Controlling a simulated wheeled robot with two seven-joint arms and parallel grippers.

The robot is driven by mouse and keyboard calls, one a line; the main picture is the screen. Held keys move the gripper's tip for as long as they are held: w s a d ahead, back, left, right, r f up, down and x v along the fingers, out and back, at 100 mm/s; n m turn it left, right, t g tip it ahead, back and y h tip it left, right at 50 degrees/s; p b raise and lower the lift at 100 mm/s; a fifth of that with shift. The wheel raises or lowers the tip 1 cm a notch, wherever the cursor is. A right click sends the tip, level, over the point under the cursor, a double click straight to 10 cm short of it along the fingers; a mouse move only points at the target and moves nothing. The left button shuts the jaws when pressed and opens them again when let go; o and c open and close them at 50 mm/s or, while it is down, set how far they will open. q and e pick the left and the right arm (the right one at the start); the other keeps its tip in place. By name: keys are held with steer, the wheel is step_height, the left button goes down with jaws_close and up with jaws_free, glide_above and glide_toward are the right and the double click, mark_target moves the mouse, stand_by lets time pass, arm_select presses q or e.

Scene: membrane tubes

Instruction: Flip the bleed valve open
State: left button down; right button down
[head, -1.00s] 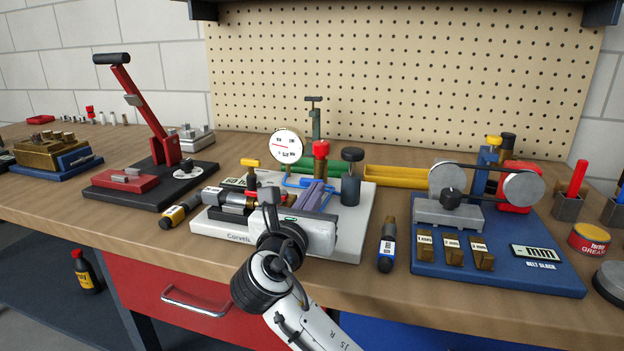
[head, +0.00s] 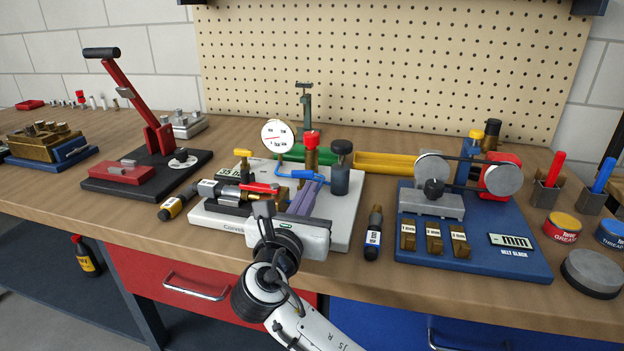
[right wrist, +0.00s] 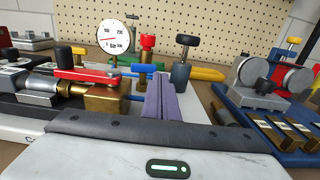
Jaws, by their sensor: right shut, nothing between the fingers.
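On a white base plate (head: 345,225), a brass valve body (right wrist: 106,99) carries a flat red lever (head: 260,188), which also shows in the right wrist view (right wrist: 92,75). The lever lies roughly level, across the picture. No label shows which part is the bleed valve. A yellow-topped knob (head: 242,153) stands behind the lever, and a red-topped knob (head: 311,139) stands farther back. My right gripper (head: 312,184) has its purple fingers shut and empty, just right of the lever in the right wrist view (right wrist: 160,82). Its body hides part of the plate. My left gripper is out of view.
A round gauge (head: 277,136) and a black-knobbed cylinder (head: 340,175) stand on or near the plate. A red-handled press (head: 135,110) stands left.

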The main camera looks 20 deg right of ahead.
steer(key=s+a, duration=0.1)
steer(key=s, duration=0.2)
steer(key=s+a, duration=0.1)
steer(key=s, duration=0.3)
steer(key=s+a, duration=0.1)
steer(key=s, duration=0.2)
steer(key=shift+s+a+p, duration=0.25)
steer(key=shift+s+p, duration=0.1)
